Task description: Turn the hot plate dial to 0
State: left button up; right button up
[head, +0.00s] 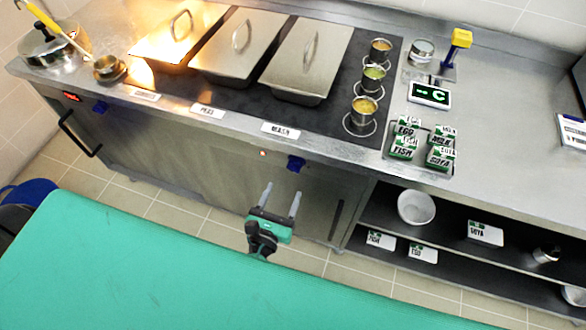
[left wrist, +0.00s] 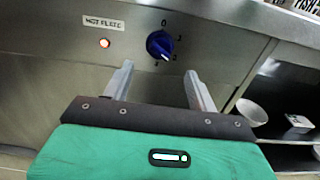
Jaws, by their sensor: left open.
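The blue hot plate dial (head: 296,163) is on the steel counter front, below the MASH label. In the left wrist view the dial (left wrist: 159,44) sits right of a HOT PLATE label (left wrist: 103,22) and a lit orange-red lamp (left wrist: 104,43). A 0 is printed above it, with other marks around it. Its pointer seems to face down and right, away from the 0, but the exact mark is unclear. My left gripper (head: 283,191) is open and empty, in front of and below the dial, apart from it. The left wrist view shows its two fingers (left wrist: 159,84) spread below the dial. My right gripper is not in view.
A second blue dial (head: 99,107) is further left beside a red display. Lidded pans (head: 308,62) and small sauce pots (head: 363,110) stand above on the counter. An open shelf with a white bowl (head: 416,208) is to the right. The space before the dial is clear.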

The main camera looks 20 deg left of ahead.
aim_at(292, 171)
pick_arm(q)
jog(key=w+p, duration=0.1)
jog(key=w, duration=0.7)
jog(key=shift+w+d, duration=0.15)
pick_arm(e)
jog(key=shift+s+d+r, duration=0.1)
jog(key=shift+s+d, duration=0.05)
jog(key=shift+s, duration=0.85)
pick_arm(q)
jog(key=c, duration=1)
jog(key=shift+f, duration=0.1)
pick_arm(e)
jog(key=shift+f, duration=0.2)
